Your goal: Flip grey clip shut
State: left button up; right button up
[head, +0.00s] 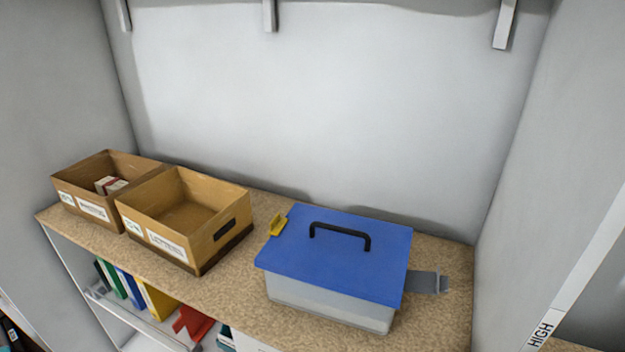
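The grey clip (428,283) sticks out flat from the right side of a clear box (325,304) with a blue lid (335,258). It lies swung outward, away from the lid edge, not against it. A yellow clip (278,225) is at the left side of the lid and stands raised at an angle. The lid lies on the box and has a black handle (340,233) on top. Neither of my grippers is in the head view.
Two open cardboard boxes stand left on the shelf: one (213,240) looks empty, the farther one (80,175) holds a small packet (111,185). A grey side wall (530,200) rises close right of the grey clip. Binders (130,288) stand on the shelf below.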

aim_at(430, 283)
jog(key=k+j, duration=0.1)
jog(key=k, duration=1.1)
